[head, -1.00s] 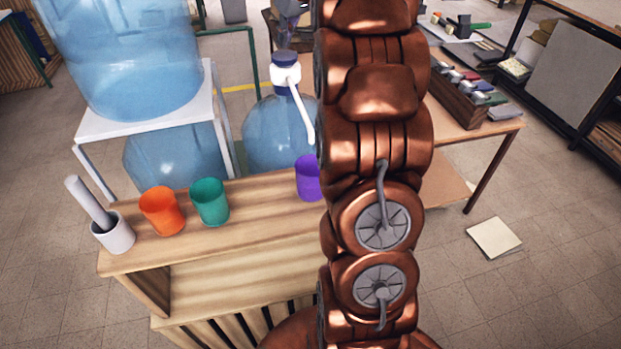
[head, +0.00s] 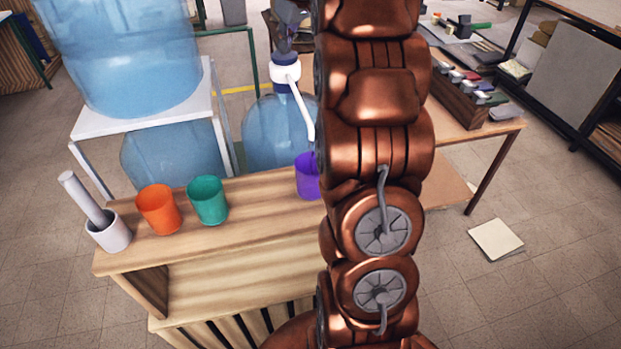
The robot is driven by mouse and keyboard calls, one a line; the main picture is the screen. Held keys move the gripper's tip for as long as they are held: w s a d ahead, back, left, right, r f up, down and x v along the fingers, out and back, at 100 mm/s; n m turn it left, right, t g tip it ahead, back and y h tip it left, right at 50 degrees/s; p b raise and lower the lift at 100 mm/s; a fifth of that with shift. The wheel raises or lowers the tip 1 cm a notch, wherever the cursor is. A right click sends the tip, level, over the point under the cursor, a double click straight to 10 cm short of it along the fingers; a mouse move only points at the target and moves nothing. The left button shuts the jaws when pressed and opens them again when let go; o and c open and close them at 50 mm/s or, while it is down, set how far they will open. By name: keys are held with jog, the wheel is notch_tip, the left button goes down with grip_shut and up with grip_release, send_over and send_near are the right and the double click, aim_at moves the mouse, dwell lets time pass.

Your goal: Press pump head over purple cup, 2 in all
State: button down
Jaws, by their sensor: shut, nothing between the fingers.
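My gripper (head: 290,42) is partly visible at the top of the view, shut and empty. Its tip is right over the pump head and seems to touch it; the contact is hard to make out. I cannot see the inside of the purple cup clearly.
An orange cup (head: 158,210), a green cup (head: 208,201) and a white mortar (head: 112,234) with a pestle stand left on the bench (head: 240,212). A large water bottle (head: 130,60) sits on a white stand at left. A table with a wooden rack (head: 460,100) is at right.

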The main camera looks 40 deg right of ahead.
jog(key=shift+f, duration=0.25)
jog(key=shift+r, duration=0.1)
jog(key=shift+r+p, duration=0.55)
jog(key=shift+r, duration=0.7)
jog(key=shift+r, duration=0.1)
notch_tip(320, 180, up, 6)
jog(key=p, duration=0.2)
jog(key=shift+p, duration=0.4)
dwell(0.4)
